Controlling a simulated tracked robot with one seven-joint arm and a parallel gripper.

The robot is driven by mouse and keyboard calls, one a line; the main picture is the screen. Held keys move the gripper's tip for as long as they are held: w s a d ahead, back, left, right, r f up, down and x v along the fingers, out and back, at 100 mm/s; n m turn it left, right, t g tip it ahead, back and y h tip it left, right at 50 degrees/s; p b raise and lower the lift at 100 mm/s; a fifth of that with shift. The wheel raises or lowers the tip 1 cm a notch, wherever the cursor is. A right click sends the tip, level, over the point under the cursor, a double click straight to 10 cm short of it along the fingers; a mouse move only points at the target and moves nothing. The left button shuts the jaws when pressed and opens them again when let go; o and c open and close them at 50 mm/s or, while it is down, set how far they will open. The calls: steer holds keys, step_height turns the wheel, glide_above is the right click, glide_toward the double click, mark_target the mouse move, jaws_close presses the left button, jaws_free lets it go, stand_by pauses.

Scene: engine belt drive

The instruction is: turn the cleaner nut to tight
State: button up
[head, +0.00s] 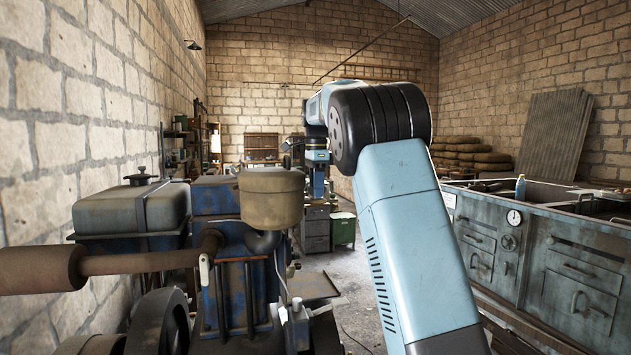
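The engine's tan air cleaner (271,200) is a round canister on top of the blue engine block (218,208), left of the middle in the head view. I cannot make out the cleaner nut for certain; the top of the canister is small and crowded by dark parts of my arm's end. My arm rises from the lower right, bends at a black joint and reaches forward and down. My gripper (292,152) appears as a small dark shape at or just above the canister's top. I cannot tell whether it touches anything, or how its fingers stand.
A blue-grey tank (130,208) stands at left behind a rusty exhaust pipe (110,265). A dark wheel (158,320) is below. Some floor (352,275) is clear between engine and bench.

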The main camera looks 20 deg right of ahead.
step_height(320, 180, up, 14)
steer(key=shift+f, duration=0.2)
stand_by(0.5)
stand_by(0.4)
steer(key=s+d+f+n+t, duration=0.1)
steer(key=s+f+n, duration=0.15)
steer(key=s, duration=0.45)
steer(key=s+d+f+n+t+y, duration=0.1)
steer(key=s+n, duration=0.3)
steer(key=s, duration=0.3)
steer(key=s+d+f+n+t, duration=0.1)
steer(key=s+n, duration=0.2)
steer(key=s, duration=0.4)
steer(key=s+a+f+n+t+h, duration=0.1)
steer(key=s+f+n, duration=0.7)
steer(key=s+f, duration=1.3)
steer(key=shift+s+a+t, duration=0.3)
steer(key=shift+a+t, duration=0.5)
steer(key=shift+a, duration=0.3)
steer(key=shift+n, duration=0.25)
